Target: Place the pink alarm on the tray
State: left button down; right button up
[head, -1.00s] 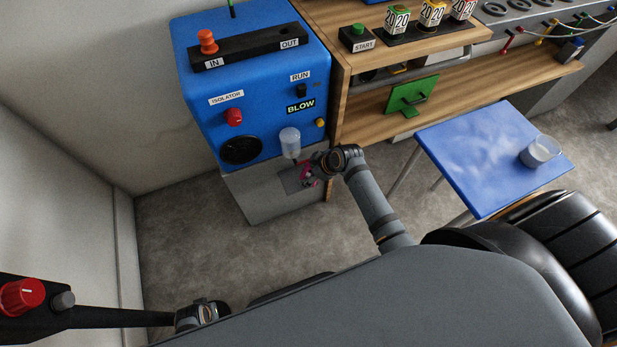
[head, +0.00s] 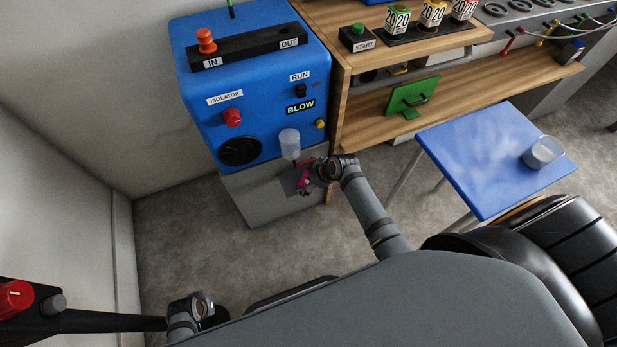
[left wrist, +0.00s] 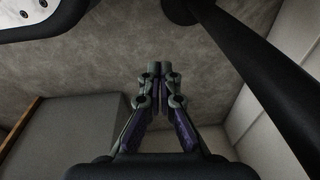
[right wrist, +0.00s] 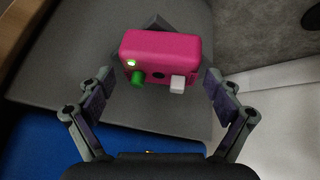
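The pink alarm (right wrist: 162,52) is a small pink box with a green knob and a white button. In the right wrist view it lies ahead between the spread fingers of my right gripper (right wrist: 160,92), with a gap on each side. I cannot tell which surface is the tray; a grey ledge (head: 288,182) lies by the alarm.
The blue machine (head: 250,80) with a clear cup (head: 289,143) stands left of my right gripper. A wooden bench (head: 460,85) is behind. A black bar with a red knob (head: 15,298) is near my left arm.

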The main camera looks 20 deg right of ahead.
jog(key=shift+r, duration=0.1)
jog(key=shift+s+d+r, duration=0.1)
jog(key=shift+s+r, duration=0.05)
jog(key=shift+r, duration=0.2)
pick_arm(q)
jog(key=s+a+f+p, duration=0.1)
jog(key=s+f+p, duration=0.3)
jog(key=s+f, duration=0.1)
jog(key=shift+s+a, duration=0.4)
jog(key=shift+s, duration=0.35)
pick_arm(e)
jog(key=v, duration=1.1)
jog(key=shift+r, duration=0.1)
